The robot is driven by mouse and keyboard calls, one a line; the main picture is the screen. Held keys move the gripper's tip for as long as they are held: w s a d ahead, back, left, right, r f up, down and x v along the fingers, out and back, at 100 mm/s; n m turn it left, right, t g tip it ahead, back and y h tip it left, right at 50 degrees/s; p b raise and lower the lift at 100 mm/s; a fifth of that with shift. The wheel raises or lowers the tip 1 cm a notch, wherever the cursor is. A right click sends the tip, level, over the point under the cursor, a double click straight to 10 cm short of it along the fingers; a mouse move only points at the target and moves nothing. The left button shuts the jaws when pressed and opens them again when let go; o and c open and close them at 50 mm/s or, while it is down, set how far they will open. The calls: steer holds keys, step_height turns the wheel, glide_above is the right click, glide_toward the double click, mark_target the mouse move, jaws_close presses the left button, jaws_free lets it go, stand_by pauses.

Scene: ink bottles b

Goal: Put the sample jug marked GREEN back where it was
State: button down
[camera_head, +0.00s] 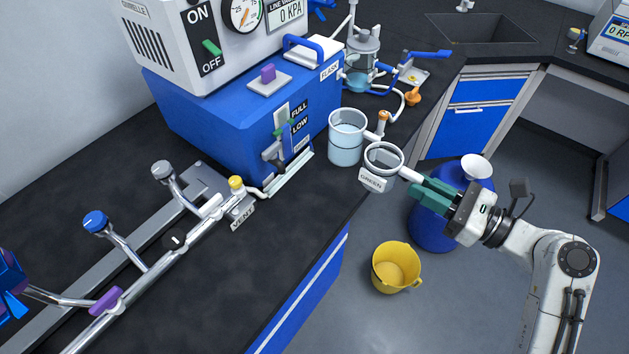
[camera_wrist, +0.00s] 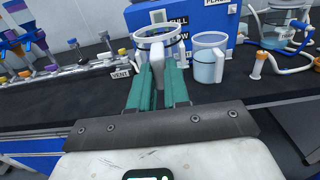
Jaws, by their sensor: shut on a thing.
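The sample jug marked GREEN (camera_head: 377,181) is a clear jug with a white label and a white handle. My gripper (camera_head: 415,184) is shut on its handle with green fingers. The jug is upright at the bench's front edge; I cannot tell whether it touches the bench top. In the wrist view the jug (camera_wrist: 158,46) is at the far end of my gripper (camera_wrist: 158,75), and its label is not readable there. A second clear jug (camera_head: 346,143) with pale blue liquid stands on the bench just behind and left of it. It also shows in the wrist view (camera_wrist: 208,62).
A blue pump unit (camera_head: 205,110) stands behind the jugs. A metal rail with valves (camera_head: 150,262) and a VENT label (camera_head: 242,217) lies left. Glassware with tubing (camera_head: 362,62) stands behind. A yellow bucket (camera_head: 396,268) and blue drum (camera_head: 430,230) are on the floor. The bench front-left (camera_head: 235,290) is clear.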

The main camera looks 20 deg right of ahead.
mark_target(387, 190)
steer(key=w+a+f, duration=0.1)
steer(key=w+a, duration=0.1)
steer(key=w+a+f, duration=0.1)
steer(key=w+a, duration=0.1)
steer(key=w+a+f, duration=0.1)
steer(key=w+a, duration=0.1)
steer(key=shift+w+a+f+p, duration=0.2)
steer(key=shift+f+p, duration=0.1)
steer(key=shift+f, duration=0.1)
steer(key=w+a+f, duration=0.1)
steer(key=w+f, duration=0.1)
steer(key=f, duration=0.1)
steer(key=a+f, duration=0.1)
steer(key=f, duration=0.1)
steer(key=shift+w+a, duration=0.35)
steer(key=shift+w, duration=0.05)
steer(key=f, duration=0.2)
steer(key=f+b, duration=0.1)
steer(key=shift+w+a+f, duration=0.15)
steer(key=shift+w+a, duration=0.1)
steer(key=shift+f, duration=0.35)
steer(key=shift+f, duration=0.15)
steer(key=c, duration=1.1)
jaws_free()
